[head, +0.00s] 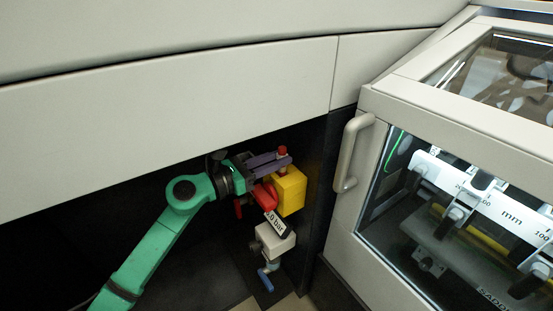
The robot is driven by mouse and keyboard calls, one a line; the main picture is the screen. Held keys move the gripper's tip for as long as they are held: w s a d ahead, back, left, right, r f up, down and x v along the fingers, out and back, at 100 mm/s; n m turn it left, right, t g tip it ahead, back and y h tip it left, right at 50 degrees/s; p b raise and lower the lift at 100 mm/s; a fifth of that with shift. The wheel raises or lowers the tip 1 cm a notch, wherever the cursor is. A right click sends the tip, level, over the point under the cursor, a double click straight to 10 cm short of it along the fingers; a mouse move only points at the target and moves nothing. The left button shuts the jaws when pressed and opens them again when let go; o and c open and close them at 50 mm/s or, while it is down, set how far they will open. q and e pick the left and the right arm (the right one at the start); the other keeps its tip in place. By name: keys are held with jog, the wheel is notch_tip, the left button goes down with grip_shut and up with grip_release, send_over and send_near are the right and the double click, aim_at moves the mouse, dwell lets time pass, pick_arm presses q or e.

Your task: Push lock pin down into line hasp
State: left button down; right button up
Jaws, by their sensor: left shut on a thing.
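My green left arm reaches in from the left, and my left gripper (283,161) with purple fingers is shut on the lock pin. The pin's red head (282,150) shows just above the fingers; its shaft is mostly hidden by them. The fingers are right above a yellow block (291,191), with the pin over its top. A red hasp part (265,196) sits against the left side of the yellow block, below my gripper. I cannot tell how deep the pin's lower end goes. My right gripper is out of view.
A "6.0 bar" label (275,222) hangs below the red part, above a pale valve unit (274,240) with a blue lever (265,280). A grey panel (180,110) overhangs the dark recess. A cabinet door with a handle (350,155) stands close on the right.

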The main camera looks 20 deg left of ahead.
pick_arm(q)
jog(key=shift+f, duration=0.3)
jog(key=c, duration=0.6)
grip_release()
jog(key=shift+r, duration=0.1)
jog(key=shift+s+a, duration=0.2)
jog(key=b+v, duration=0.2)
jog(key=v, duration=1.2)
jog(key=shift+b, duration=0.3)
